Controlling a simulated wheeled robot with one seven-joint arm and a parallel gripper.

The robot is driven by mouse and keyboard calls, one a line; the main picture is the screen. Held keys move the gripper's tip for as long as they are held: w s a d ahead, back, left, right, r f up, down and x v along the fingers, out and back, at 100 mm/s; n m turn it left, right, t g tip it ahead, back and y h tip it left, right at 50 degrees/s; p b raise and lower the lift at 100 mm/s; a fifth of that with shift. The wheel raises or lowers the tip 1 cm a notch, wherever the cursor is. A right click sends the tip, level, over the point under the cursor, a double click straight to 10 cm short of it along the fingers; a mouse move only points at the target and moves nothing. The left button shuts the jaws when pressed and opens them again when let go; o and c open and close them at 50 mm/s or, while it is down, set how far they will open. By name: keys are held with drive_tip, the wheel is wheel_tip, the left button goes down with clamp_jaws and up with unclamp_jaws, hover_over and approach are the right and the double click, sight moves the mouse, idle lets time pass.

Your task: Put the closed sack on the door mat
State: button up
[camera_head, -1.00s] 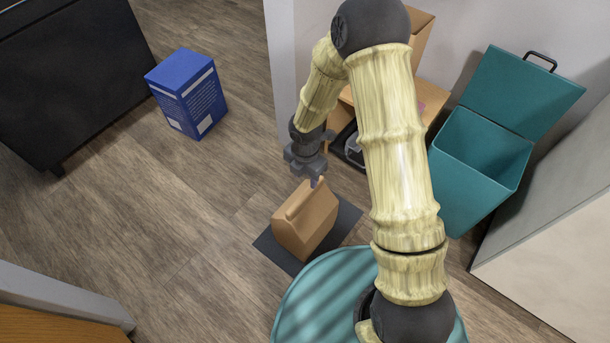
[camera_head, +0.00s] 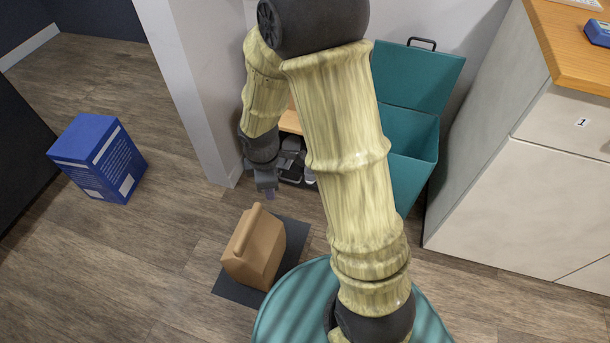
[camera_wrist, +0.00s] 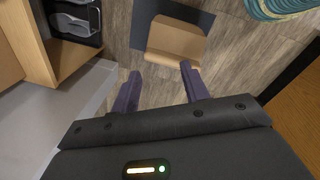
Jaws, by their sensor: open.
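The closed sack (camera_head: 255,247) is a brown paper bag with a rolled top. It stands upright on the dark grey door mat (camera_head: 238,292), toward the mat's left side in the head view. In the wrist view the sack (camera_wrist: 176,40) lies beyond the fingertips, with the mat (camera_wrist: 146,14) around and behind it. My gripper (camera_head: 268,192) is above and behind the sack in the head view, apart from it. In the wrist view my gripper (camera_wrist: 160,80) has its two purple fingers spread, with only floor between them.
A blue box (camera_head: 98,158) stands on the floor at left. A teal lidded bin (camera_head: 412,150) is behind my arm. A white cabinet (camera_head: 500,200) stands at right. A wooden shelf unit (camera_wrist: 40,50) with a dark tray (camera_wrist: 75,20) is close to the gripper. Floor left of the mat is clear.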

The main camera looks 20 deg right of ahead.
drive_tip(key=s+d+r+m+t, duration=0.1)
drive_tip(key=s+d+r+m, duration=0.6)
drive_tip(key=m, duration=0.8)
wheel_tip(320, 180, up, 2)
drive_tip(key=shift+s+r+m, duration=0.15)
drive_tip(key=shift+s+m, duration=0.25)
drive_tip(key=shift+s, duration=0.1)
